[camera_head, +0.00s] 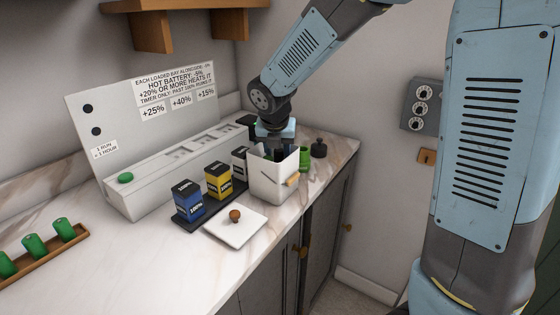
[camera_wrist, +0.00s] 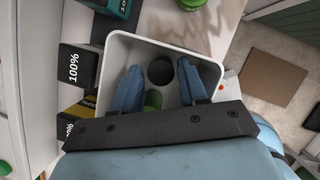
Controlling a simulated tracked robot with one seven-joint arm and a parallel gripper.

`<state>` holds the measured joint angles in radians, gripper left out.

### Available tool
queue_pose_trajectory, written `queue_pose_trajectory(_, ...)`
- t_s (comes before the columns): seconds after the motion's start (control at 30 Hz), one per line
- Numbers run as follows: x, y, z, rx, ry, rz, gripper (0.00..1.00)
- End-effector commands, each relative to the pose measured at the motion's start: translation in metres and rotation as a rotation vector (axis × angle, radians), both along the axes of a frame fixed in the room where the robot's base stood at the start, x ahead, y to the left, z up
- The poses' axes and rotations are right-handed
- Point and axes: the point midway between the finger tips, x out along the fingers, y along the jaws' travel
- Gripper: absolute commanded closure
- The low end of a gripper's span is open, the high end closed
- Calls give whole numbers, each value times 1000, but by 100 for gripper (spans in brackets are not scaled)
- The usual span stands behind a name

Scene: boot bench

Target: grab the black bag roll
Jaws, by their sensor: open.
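My gripper (camera_wrist: 159,67) is open and points down into the white bin (camera_head: 270,184). In the wrist view, its two blue fingers stand apart inside the rim of the bin (camera_wrist: 211,72). A dark round shape, which looks like the end of the black bag roll (camera_wrist: 160,71), is low in the bin between the fingertips, and nothing is gripped. A green roll (camera_wrist: 153,99) is also in the bin, partly hidden by my gripper.
Blue (camera_head: 187,199) and yellow (camera_head: 217,180) battery blocks stand left of the bin. A white plate (camera_head: 236,230) with a brown knob-like thing lies in front.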

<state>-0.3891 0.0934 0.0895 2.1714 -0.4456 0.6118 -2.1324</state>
Motion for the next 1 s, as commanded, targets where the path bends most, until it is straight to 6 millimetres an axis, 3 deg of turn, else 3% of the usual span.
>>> queue_pose_trajectory(0.2,0,-1,0,-1,0,-1,58)
queue_pose_trajectory(0.63,0,-1,0,-1,0,-1,99)
queue_pose_trajectory(1.0,1,-1,9,1,-2,-1,100)
